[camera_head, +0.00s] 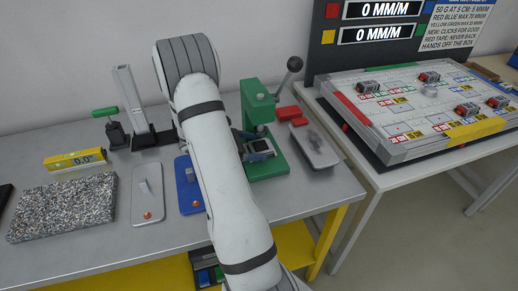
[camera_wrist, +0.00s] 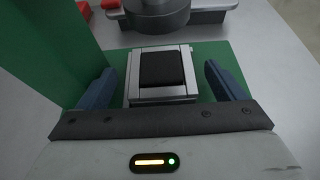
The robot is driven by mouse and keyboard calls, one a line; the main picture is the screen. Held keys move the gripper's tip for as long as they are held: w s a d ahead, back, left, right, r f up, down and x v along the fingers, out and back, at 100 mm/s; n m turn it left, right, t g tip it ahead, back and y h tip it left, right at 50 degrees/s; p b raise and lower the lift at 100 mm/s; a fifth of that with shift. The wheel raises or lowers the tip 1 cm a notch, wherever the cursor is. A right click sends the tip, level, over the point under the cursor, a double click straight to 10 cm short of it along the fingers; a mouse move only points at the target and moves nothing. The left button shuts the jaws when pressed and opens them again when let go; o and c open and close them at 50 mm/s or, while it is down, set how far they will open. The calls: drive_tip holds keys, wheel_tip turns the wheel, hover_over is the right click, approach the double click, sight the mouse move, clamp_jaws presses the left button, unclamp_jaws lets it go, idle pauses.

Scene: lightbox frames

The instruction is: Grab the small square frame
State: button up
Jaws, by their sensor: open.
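A small square frame (camera_wrist: 162,93), silver-grey with a black centre, lies on the green base of a press in the wrist view. It also shows in the head view (camera_head: 260,146), partly hidden by my arm and fingers. My gripper (camera_wrist: 160,74) is open, with one blue finger to the left of the frame and one to the right. Gaps show between the fingers and the frame, wider on the right. Nothing is held.
The green press (camera_head: 258,104) has an upright column close to my left finger in the wrist view. Red blocks (camera_head: 289,113) and a grey tray (camera_head: 315,148) lie to its right. A blue plate (camera_head: 187,178) and granite slab (camera_head: 62,207) lie left.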

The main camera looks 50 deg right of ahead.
drive_tip(key=shift+c, duration=0.6)
drive_tip(key=c, duration=1.1)
drive_tip(key=shift+r, duration=0.15)
